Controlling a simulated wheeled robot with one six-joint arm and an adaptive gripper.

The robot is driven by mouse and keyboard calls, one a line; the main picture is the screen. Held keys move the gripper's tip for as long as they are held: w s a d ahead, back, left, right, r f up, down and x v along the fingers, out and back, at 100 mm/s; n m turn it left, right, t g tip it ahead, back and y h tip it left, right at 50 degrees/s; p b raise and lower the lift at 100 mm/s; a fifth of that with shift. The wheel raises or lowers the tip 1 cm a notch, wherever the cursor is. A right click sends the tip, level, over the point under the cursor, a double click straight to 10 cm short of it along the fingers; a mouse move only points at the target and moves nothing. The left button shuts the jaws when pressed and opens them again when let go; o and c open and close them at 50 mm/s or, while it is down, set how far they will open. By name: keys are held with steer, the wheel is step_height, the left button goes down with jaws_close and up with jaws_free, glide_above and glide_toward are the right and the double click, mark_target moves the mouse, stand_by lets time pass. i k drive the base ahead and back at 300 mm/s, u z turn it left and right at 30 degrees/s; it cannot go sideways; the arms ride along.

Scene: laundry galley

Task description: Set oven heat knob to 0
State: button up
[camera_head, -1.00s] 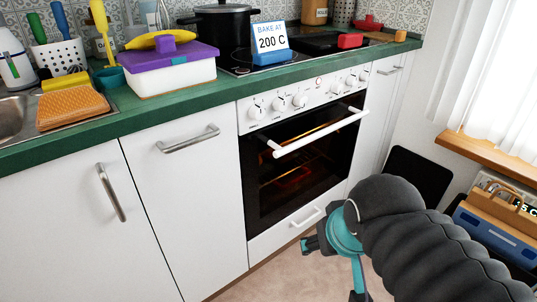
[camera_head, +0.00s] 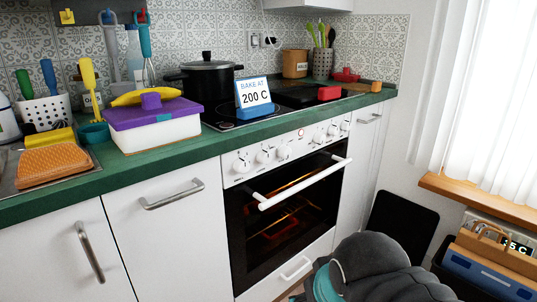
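The oven (camera_head: 285,209) stands in the middle of the counter run, its door shut and its inside glowing orange. Its white control panel (camera_head: 254,171) carries a row of white knobs, with a left group (camera_head: 263,156) and a right group (camera_head: 332,130) either side of a small red-ringed dial (camera_head: 301,132). Which knob sets the heat, and the knob markings, are too small to read. A sign (camera_head: 254,97) on the hob reads "BAKE AT 200 C". My dark sleeved arm shows at the bottom right, below the oven; my gripper is out of the frame.
The white oven door handle (camera_head: 303,184) juts out below the knobs. A black pot (camera_head: 206,79) and a red block (camera_head: 329,93) are on the hob. A purple-lidded box (camera_head: 153,121) sits on the green counter. A dark panel (camera_head: 402,228) leans at the right.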

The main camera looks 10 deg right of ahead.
mark_target(320, 139)
steer(key=u, duration=1.45)
steer(key=k, duration=0.75)
steer(key=z, duration=1.1)
steer(key=i, duration=0.5)
